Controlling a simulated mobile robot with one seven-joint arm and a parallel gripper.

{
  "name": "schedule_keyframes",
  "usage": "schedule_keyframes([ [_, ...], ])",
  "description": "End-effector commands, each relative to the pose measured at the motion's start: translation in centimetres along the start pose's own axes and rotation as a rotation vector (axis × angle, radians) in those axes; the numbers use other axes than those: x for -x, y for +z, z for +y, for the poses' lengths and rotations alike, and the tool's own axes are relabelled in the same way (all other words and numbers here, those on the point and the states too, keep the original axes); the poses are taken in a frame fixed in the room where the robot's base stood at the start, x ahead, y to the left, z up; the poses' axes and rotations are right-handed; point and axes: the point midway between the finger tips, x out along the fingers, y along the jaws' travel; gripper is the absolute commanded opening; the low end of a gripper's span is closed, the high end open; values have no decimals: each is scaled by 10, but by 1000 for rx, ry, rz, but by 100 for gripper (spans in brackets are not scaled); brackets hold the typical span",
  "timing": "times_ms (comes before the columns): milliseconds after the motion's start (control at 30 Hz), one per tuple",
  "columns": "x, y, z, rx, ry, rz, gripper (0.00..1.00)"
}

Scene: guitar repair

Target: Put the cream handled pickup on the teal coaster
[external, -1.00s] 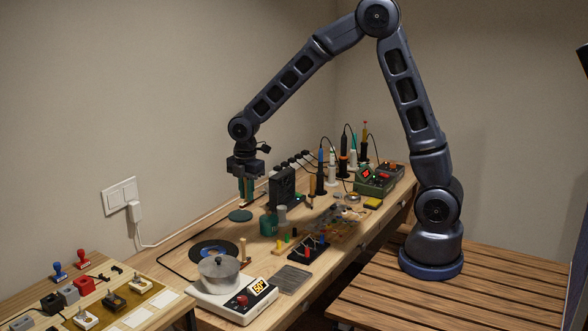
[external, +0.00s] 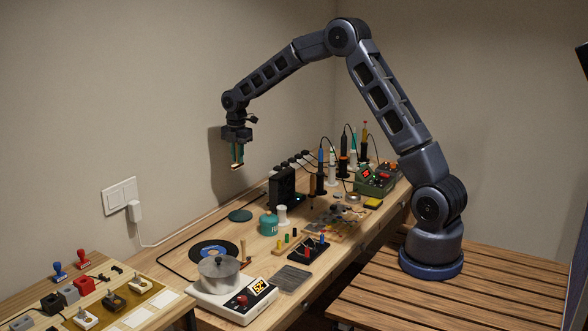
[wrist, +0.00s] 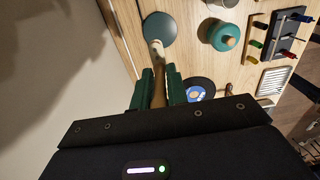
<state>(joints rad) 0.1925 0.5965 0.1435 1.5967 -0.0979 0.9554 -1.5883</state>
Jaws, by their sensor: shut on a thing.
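The teal coaster (external: 240,215) lies flat on the workbench near the wall. It also shows at the top of the wrist view (wrist: 160,28). My gripper (external: 237,162) is in the air above and slightly left of the coaster. Its green fingers (wrist: 159,86) are shut on a brown stick-like piece (wrist: 158,92) with a pale end (wrist: 156,50), which hangs clear of the bench. A cream pickup (external: 85,319) with a handle stands on the left table, apart from my gripper; its details are small.
A teal canister (external: 268,224) stands right of the coaster. A black disc with a blue label (external: 213,253), a pot (external: 219,272) on a hot plate and a small upright wooden piece (external: 243,250) are nearer the front. More handled pickups (external: 113,301) stand on the left table.

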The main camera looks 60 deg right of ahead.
Motion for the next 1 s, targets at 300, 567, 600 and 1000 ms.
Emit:
schedule_keyframes([
  [300,-67,-1,-1,1,-4,1,0],
  [567,-122,-1,-1,1,-3,1,0],
  [600,-128,-1,-1,1,-3,1,0],
  [1000,-160,-1,0,1,-1,0,0],
])
